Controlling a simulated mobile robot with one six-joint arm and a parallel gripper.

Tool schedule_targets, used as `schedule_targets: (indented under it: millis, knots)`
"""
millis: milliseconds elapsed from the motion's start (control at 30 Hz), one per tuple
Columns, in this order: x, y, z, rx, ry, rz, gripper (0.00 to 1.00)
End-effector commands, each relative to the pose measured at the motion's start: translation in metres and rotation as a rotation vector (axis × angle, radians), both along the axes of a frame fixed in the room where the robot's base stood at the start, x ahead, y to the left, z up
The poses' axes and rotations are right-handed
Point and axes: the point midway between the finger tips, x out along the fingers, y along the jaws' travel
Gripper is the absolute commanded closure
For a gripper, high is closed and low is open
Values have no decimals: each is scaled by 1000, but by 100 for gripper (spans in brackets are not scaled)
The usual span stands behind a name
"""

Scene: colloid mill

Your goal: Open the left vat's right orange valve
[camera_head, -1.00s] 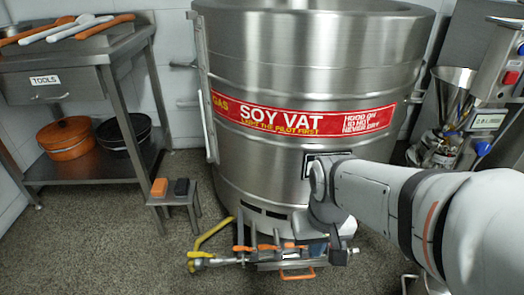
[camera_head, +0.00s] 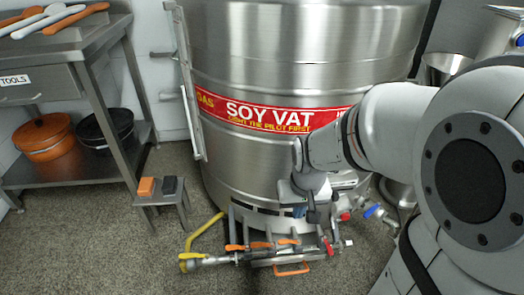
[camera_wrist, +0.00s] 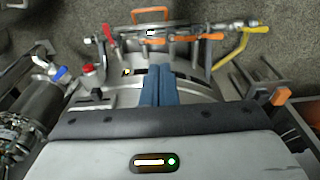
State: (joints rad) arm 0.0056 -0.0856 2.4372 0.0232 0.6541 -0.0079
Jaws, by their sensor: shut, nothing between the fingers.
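The soy vat (camera_head: 250,150) is a large steel drum with a red label. At its lower front is a pipe manifold with several orange levers. The rightmost orange lever (camera_head: 289,241) lies roughly level, with the middle (camera_head: 260,245) and left (camera_head: 234,247) ones beside it. My gripper (camera_head: 300,212) is shut and empty, above and near the right lever, apart from it as far as I can tell. In the wrist view my blue fingers (camera_wrist: 160,72) are together, pointing towards the manifold; an orange lever (camera_wrist: 212,36) shows beyond them to the right.
A yellow lever (camera_head: 190,256) ends the pipe at left, a red handle (camera_head: 328,247) stands at right. An orange pull (camera_head: 292,270) sits below the manifold. A small stool (camera_head: 160,198) and a tool table (camera_head: 70,50) stand left. Floor in front is clear.

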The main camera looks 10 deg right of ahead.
Motion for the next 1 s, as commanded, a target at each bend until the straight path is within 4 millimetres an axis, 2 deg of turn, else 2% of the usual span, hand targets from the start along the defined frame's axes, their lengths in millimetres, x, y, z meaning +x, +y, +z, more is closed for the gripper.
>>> schedule_targets:
  millis: [33,200,333,500,700,800,1000]
  knots:
    - [16,1,-6,2,0,-1,100]
    - [66,3,-45,6,-45,-12,100]
    - [97,3,-81,5,-80,-21,100]
    - [124,3,-134,-2,-124,-34,100]
    - [138,1,-189,-14,-169,-45,100]
    - [140,0,-206,-19,-185,-47,100]
    - [141,0,-220,-23,-200,-50,100]
